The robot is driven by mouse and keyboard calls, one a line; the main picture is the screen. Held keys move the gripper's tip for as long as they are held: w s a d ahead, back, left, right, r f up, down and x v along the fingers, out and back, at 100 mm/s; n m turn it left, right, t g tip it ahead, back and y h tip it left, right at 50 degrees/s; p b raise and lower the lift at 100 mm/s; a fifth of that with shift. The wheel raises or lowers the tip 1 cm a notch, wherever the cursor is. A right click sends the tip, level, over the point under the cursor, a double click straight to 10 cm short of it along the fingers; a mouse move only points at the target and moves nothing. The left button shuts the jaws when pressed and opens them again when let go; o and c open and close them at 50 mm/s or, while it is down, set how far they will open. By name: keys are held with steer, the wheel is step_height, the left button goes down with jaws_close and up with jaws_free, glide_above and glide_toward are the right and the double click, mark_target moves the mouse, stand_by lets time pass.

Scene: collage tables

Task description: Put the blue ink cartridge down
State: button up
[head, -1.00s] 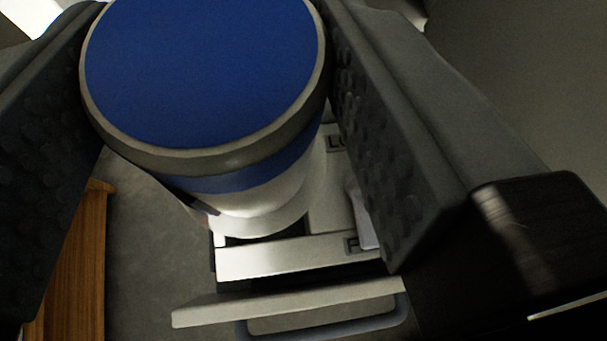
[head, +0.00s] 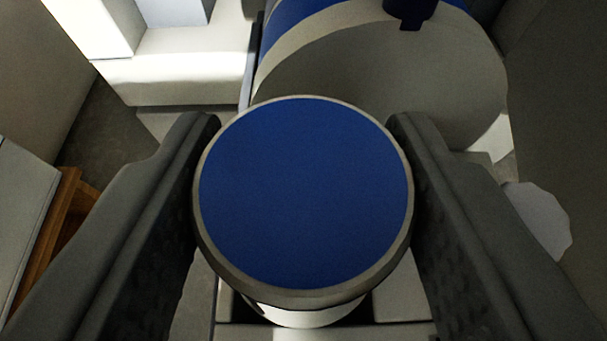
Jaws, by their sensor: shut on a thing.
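The blue ink cartridge (head: 303,195) is a cylinder with a round blue end, a grey rim and a whitish lower body. It sits in the middle of the head view with its blue end toward the camera. My gripper (head: 304,190) is shut on it, one dark textured finger on each side. The cartridge's far end is hidden behind its own top, so I cannot tell whether it touches anything below.
A large pale cylinder with a blue band (head: 380,85) lies just beyond the cartridge. A white blocky object (head: 180,65) stands at the upper left. A wooden edge (head: 58,230) shows at the left. A pale rounded piece (head: 538,222) is at the right.

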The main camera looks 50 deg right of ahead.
steer(key=shift+f, duration=0.1)
steer(key=o, duration=1.4)
steer(key=shift+c, duration=0.2)
steer(key=shift+r, duration=0.2)
steer(key=v, duration=1.2)
